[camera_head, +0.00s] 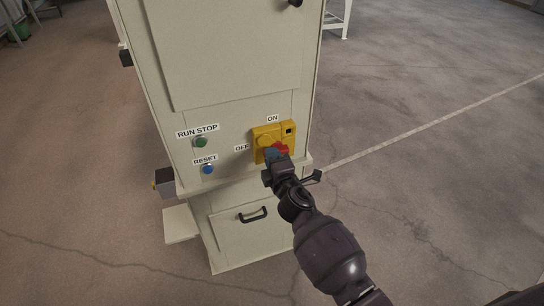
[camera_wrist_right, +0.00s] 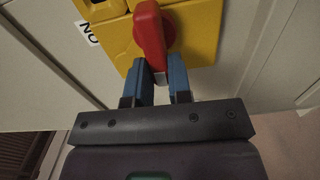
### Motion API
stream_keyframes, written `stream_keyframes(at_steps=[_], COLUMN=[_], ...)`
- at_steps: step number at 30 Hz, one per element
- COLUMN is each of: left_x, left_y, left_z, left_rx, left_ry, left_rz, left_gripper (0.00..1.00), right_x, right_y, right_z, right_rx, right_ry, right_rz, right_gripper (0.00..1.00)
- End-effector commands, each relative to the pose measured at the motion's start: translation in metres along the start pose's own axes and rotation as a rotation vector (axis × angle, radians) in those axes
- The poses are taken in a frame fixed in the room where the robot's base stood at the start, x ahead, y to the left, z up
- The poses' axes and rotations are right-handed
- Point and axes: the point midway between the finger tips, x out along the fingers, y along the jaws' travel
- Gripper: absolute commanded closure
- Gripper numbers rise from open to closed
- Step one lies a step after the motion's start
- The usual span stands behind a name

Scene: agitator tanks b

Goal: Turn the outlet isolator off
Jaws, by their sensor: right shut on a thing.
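The outlet isolator is a yellow plate (camera_head: 260,132) with a red handle (camera_head: 282,149) on the front of a cream cabinet. An ON label (camera_head: 272,118) is above it and an OFF label (camera_head: 241,147) is to its left. My right gripper (camera_head: 272,152) is at the plate's lower edge and hides part of the handle. In the right wrist view, the blue fingers (camera_wrist_right: 159,72) are closed around the free end of the red handle (camera_wrist_right: 150,30). I cannot tell exactly which label the handle points to. My left gripper is not in view.
A green RUN STOP button (camera_head: 201,142) and a blue RESET button (camera_head: 208,169) sit to the left on the cabinet (camera_head: 230,60). A black drawer handle (camera_head: 253,214) is below, and a grey box (camera_head: 164,182) juts out at the left. The floor to the right is clear.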

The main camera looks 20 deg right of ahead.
Motion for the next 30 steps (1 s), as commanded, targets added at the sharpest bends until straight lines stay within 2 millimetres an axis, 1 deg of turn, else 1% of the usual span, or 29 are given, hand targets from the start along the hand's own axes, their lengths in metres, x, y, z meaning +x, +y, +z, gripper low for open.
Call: stream_keyframes(at_steps=[6, 18, 19, 23, 24, 30], left_x=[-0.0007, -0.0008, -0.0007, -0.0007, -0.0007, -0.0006], left_y=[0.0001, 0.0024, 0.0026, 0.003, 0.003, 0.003], left_z=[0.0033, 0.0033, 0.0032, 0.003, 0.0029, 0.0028], left_rx=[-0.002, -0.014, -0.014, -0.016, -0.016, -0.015], left_ry=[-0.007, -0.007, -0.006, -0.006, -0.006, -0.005], left_rz=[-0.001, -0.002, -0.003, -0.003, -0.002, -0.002], left_gripper=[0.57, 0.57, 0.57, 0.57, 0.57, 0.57], right_x=[0.0001, 0.0001, 0.0001, 0.0, 0.0, 0.0], right_y=[-0.001, -0.0009, -0.0009, -0.001, -0.001, -0.001], right_z=[-0.0003, -0.0002, -0.0002, -0.0002, -0.0002, -0.0001], right_rx=[-0.036, -0.043, -0.043, -0.042, -0.041, -0.04], right_ry=[0.0, 0.001, 0.001, 0.0, 0.0, 0.0], right_rz=[0.0, 0.0, 0.0, 0.0, 0.0, 0.0], right_gripper=[1.0, 1.0, 0.78, 0.58, 0.55, 0.55])
